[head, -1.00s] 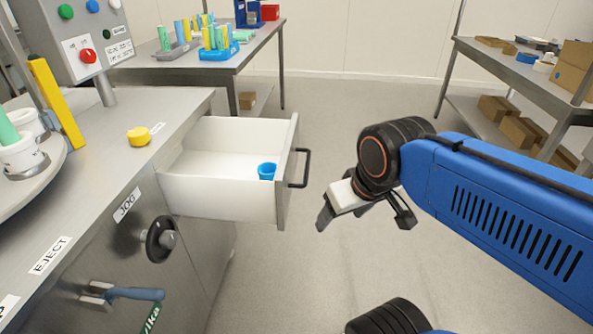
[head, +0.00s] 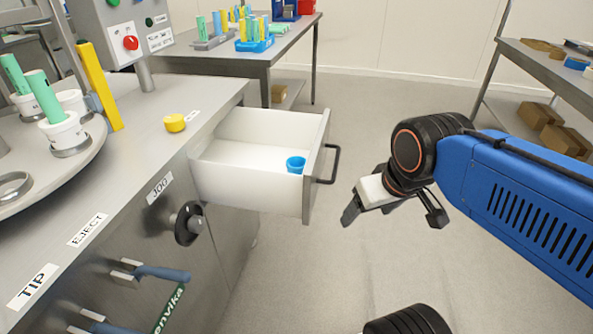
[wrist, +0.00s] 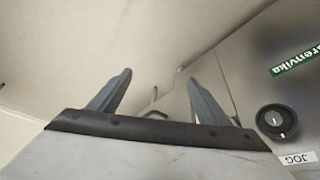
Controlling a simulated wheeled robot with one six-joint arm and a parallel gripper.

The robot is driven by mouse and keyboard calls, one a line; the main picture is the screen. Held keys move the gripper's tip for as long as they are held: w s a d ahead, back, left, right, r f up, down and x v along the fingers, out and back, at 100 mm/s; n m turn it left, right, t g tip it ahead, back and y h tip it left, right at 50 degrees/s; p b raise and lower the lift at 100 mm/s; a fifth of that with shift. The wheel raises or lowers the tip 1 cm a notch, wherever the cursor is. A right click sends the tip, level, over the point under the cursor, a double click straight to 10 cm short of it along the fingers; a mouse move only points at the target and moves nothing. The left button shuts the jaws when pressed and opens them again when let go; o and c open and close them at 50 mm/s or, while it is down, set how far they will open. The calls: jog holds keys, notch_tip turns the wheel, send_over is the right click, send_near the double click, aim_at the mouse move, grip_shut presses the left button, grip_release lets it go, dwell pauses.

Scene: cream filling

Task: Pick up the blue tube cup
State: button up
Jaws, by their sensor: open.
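The blue tube cup (head: 296,165) stands inside the open white drawer (head: 250,190), near its front right corner, in the head view. My gripper (head: 352,212) hangs over the floor to the right of the drawer, apart from the drawer and its dark handle (head: 328,165). In the wrist view my gripper (wrist: 158,90) shows two spread fingers with nothing between them. The cup cannot be made out in the wrist view.
A steel counter (head: 130,185) with a yellow cap (head: 174,123) and a black knob (head: 188,223) stands left of the drawer. A turntable (head: 50,165) holds white cups with green tubes. A back table (head: 250,62) bears tube racks.

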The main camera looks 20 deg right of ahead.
jog(key=w+a+r+n+g, duration=0.1)
jog(key=w+r+n, duration=0.3)
jog(key=w, duration=0.4)
jog(key=w+a+r+n+g, duration=0.1)
jog(key=w+a+r+n, duration=0.1)
jog(key=w+r+n, duration=0.35)
jog(key=n+g, duration=0.3)
jog(key=n, duration=0.4)
send_over(296, 164)
jog(key=s, duration=0.2)
notch_tip(296, 164, down, 12)
jog(key=shift+m, duration=0.25)
jog(key=shift+a+f, duration=0.15)
jog(key=shift+f, duration=1.2)
jog(key=shift+a+f, duration=0.1)
jog(key=shift+f, duration=1.25)
jog(key=c, duration=1.2)
